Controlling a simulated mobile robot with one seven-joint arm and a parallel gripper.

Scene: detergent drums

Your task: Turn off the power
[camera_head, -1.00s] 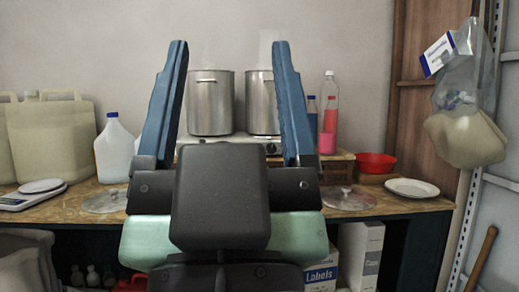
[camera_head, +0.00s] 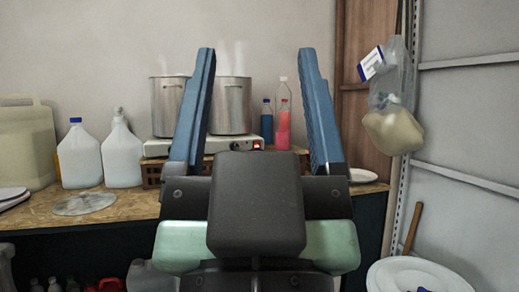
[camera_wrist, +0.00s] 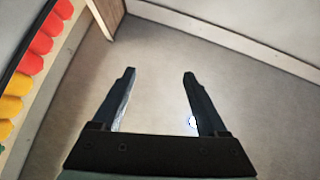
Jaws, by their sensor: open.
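A white hot plate (camera_head: 180,147) stands on a raised wooden support on the workbench, with a small red lit power switch (camera_head: 257,144) at the right of its front. Two metal pots, the left pot (camera_head: 165,108) and the right pot (camera_head: 231,110), stand on it with steam rising. My gripper (camera_head: 258,50) is open and empty, its blue fingers upright in front of the bench. The switch shows between the fingers. In the wrist view my gripper (camera_wrist: 159,73) is also open, with nothing between its fingers; neither hot plate nor switch shows there.
White jugs (camera_head: 80,158) stand left of the hot plate, and bottles with blue and pink liquid (camera_head: 283,122) to its right. A clear lid (camera_head: 84,204) lies on the bench. A plastic bag (camera_head: 392,115) hangs at right. A white round lid (camera_head: 420,277) is at lower right.

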